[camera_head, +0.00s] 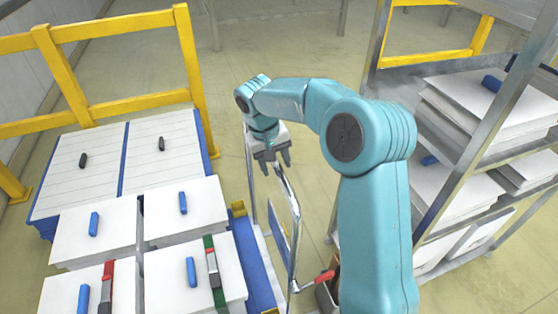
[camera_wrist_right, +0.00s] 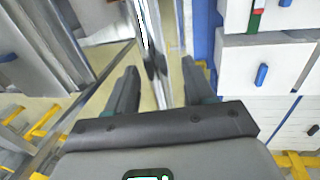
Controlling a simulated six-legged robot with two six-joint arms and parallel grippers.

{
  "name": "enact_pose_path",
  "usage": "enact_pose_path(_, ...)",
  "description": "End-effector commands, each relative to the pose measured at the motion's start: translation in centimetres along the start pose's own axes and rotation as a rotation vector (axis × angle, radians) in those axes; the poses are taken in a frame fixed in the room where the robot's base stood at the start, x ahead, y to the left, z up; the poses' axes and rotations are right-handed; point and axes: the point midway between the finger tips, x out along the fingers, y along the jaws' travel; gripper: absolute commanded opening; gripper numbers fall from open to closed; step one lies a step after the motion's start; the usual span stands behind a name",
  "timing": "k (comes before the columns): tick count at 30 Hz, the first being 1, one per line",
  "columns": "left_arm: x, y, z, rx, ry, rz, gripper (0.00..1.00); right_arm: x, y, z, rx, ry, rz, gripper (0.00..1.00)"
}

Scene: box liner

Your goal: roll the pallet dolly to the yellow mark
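My right gripper (camera_head: 274,160) hangs at the end of the teal arm, its fingers apart, just above the top of a chrome tube frame (camera_head: 297,220). In the right wrist view the gripper (camera_wrist_right: 159,85) is open, with the chrome tube (camera_wrist_right: 153,45) running between and beyond its fingers; I cannot tell whether they touch. The frame, apparently the dolly's handle, stands beside a blue pallet or deck edge (camera_head: 262,285). White boxes (camera_head: 187,208) with blue handles stand left of it. The wheels are hidden. I cannot make out a yellow mark on the floor. My left gripper is out of view.
Yellow guard rails (camera_head: 125,107) stand at the back left. A metal rack (camera_head: 455,180) with white stacks is on the right. A red-handled object (camera_head: 318,279) sits near the frame's foot. Open floor (camera_head: 285,60) lies behind the arm.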

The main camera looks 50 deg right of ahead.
Motion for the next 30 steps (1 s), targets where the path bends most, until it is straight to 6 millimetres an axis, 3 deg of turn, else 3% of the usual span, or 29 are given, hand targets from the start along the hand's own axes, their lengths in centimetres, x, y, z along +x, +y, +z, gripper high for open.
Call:
enact_pose_path(7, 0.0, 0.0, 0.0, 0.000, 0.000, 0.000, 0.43, -0.1, 0.2, 0.0, 0.002, -0.001, 0.004, 0.52)
enact_pose_path(11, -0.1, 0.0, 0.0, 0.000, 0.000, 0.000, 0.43, -1.1, 0.3, -0.1, 0.003, 0.002, 0.004, 0.52)
enact_pose_path(24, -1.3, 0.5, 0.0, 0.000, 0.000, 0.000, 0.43, -12.2, 0.2, -0.1, 0.001, 0.003, 0.001, 0.52)
enact_pose_path(30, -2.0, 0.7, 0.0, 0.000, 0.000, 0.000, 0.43, -15.4, 0.2, -0.1, 0.001, 0.000, 0.002, 0.52)
